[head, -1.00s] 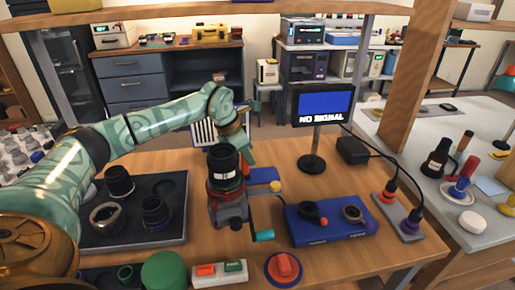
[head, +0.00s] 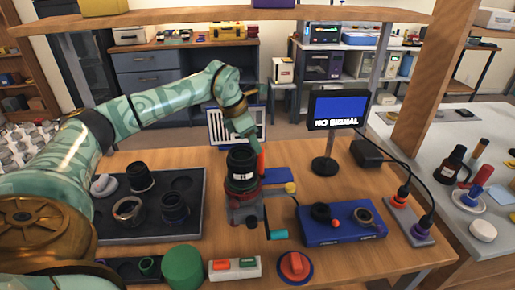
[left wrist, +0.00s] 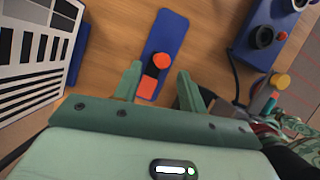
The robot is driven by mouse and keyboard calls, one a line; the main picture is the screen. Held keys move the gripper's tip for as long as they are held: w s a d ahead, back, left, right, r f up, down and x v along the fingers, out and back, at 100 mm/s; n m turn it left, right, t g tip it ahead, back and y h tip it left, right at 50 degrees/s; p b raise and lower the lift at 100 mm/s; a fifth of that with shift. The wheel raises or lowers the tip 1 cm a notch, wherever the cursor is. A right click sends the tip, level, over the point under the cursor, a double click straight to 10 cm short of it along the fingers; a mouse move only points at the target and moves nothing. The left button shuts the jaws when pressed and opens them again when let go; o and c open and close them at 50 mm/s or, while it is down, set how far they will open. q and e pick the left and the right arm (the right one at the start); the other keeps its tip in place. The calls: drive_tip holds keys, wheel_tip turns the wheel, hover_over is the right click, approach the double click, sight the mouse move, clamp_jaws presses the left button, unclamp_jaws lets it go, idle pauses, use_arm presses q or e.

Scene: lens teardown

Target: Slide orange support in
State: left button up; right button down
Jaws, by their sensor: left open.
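The orange support (left wrist: 157,62) shows in the left wrist view as an orange and black piece over a narrow blue plate (left wrist: 169,32). In the head view the orange piece (head: 262,160) stands just behind and right of the black lens (head: 242,168), partly hidden by it. The lens is upright on a red and grey holder (head: 245,205). My left gripper (left wrist: 158,86) is open, its two green fingers on either side of the orange piece in the picture; I cannot tell whether they touch it. In the head view my left gripper (head: 252,140) is above and behind the lens.
A dark tray (head: 190,228) with lens parts lies left of the holder. A blue box (head: 345,232) with rings on it lies to the right. A striped chart (head: 225,128) stands behind the gripper.

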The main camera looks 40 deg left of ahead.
use_arm(q)
drive_tip(key=p+v, duration=0.2)
drive_tip(key=v, duration=0.7)
drive_tip(key=shift+s+r+p, duration=0.2)
drive_tip(key=shift+r+p, duration=0.1)
drive_tip(key=shift+p, duration=0.05)
use_arm(e)
drive_tip(key=r, duration=0.1)
drive_tip(key=w+r, duration=0.1)
drive_tip(key=r, duration=0.1)
drive_tip(key=shift+w+r, duration=0.1)
drive_tip(key=shift+w, duration=0.05)
drive_tip(key=shift+a, duration=0.15)
